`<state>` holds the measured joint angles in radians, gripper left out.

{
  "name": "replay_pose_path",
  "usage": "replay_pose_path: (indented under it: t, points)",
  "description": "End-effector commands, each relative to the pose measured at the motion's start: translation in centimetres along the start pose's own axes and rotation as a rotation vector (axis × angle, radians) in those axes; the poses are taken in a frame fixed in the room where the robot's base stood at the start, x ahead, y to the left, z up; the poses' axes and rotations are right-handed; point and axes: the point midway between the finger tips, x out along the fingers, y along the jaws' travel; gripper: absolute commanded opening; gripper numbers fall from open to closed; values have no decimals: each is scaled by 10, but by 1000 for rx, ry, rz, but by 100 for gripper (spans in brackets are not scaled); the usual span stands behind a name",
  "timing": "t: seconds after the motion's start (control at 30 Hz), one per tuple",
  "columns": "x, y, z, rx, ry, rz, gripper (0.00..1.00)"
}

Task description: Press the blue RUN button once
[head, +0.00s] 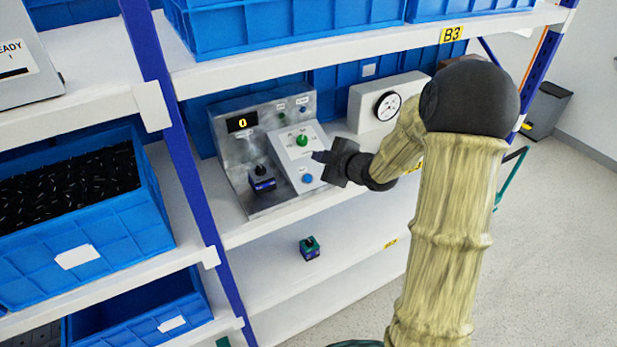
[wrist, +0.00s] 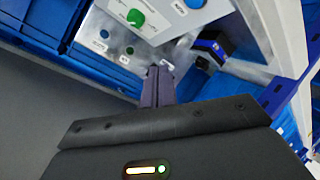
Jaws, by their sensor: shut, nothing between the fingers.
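The control panel (head: 285,150) is a grey metal box on the middle shelf, with a sloped white plate. On the plate are a green rotary knob (head: 302,140) and, below it, a blue button (head: 307,178). My gripper (head: 318,156) is shut and empty, its dark purple fingertips between the knob and the button, toward the plate's right edge. I cannot tell if they touch the plate. In the wrist view, the shut fingers (wrist: 158,75) are below the green knob (wrist: 135,18). The blue button (wrist: 195,3) is cut by the top edge.
A display (head: 242,122) on the panel reads 0. A dark blue block with a black knob (head: 262,181) sits left of the plate. A white box with a gauge (head: 386,105) stands at the right. A green-black block (head: 309,248) lies on the lower shelf. A blue post (head: 190,170) stands left.

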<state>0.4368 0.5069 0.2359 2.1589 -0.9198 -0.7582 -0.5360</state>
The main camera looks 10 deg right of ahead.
Motion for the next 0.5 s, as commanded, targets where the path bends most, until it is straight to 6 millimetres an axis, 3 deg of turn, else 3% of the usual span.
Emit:
replay_pose_path:
  t: [0.5]
  points:
    - [31, -25, 22, 2, 0, -3, 0]
